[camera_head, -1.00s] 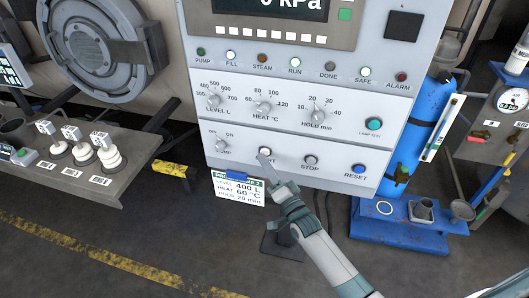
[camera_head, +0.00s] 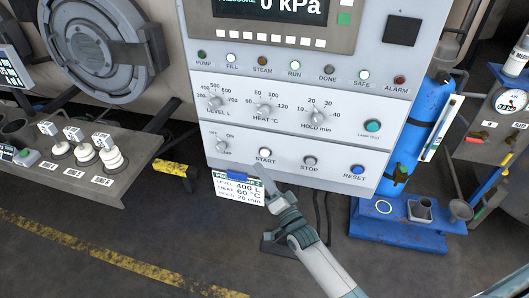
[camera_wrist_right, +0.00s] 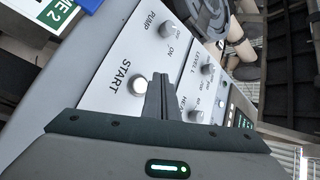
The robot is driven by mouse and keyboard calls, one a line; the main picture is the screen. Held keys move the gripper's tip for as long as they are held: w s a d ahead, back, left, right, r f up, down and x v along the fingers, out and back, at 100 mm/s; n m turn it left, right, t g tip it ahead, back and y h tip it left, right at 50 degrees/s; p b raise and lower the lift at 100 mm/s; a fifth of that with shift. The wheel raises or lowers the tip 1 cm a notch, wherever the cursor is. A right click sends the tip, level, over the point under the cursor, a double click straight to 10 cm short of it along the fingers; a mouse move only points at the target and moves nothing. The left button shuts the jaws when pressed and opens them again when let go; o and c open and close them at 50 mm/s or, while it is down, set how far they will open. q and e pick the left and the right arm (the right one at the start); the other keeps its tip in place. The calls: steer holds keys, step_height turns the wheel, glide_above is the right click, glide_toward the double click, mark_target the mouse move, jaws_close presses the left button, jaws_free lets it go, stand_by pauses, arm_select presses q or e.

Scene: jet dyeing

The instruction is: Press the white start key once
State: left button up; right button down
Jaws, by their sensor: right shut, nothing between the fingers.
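The white start key (camera_head: 265,153) is a small round button above the START label, at the left of the panel's lowest row. It also shows in the right wrist view (camera_wrist_right: 139,84), beside the START lettering. My right gripper (camera_head: 259,168) is shut and empty. In the right wrist view the closed fingers (camera_wrist_right: 163,92) stand beside the key; I cannot tell the exact gap to the panel. My left gripper is not in view.
The STOP key (camera_head: 310,161) and blue RESET key (camera_head: 358,170) are to the right in the same row. The pump switch (camera_head: 222,146) is left. A recipe card (camera_head: 238,188) hangs below the panel. The RUN lamp (camera_head: 295,65) is lit white.

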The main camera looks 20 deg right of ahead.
steer(key=shift+s+a+p, duration=0.3)
steer(key=shift+s+a, duration=0.3)
steer(key=shift+s, duration=0.3)
steer(key=s+f+n+g, duration=0.1)
steer(key=s+f+g, duration=0.1)
steer(key=f, duration=0.8)
steer(key=s+f+n+g, duration=0.2)
steer(key=s+f, duration=0.1)
steer(key=f, duration=0.7)
steer(key=s+d+f+n+g+h+b, duration=0.1)
steer(key=s+f+n+g, duration=0.15)
steer(key=s+f, duration=0.7)
steer(key=s+d+f+n+g+h+b, duration=0.15)
steer(key=s+f+g, duration=0.35)
steer(key=f, duration=0.7)
steer(key=s+d+f+n+g, duration=0.1)
steer(key=s+f, duration=0.5)
steer(key=s, duration=0.6)
steer(key=s+d+f+n+g, duration=0.1)
steer(key=s+f+g, duration=0.3)
steer(key=s, duration=0.9)
steer(key=s+d+f+n+g+h, duration=0.1)
steer(key=s+d+f+n+g, duration=0.1)
steer(key=s+f, duration=0.6)
steer(key=s+n, duration=0.1)
steer(key=s, duration=0.3)
steer(key=shift+s+g+b, duration=0.35)
steer(key=shift+b, duration=0.05)
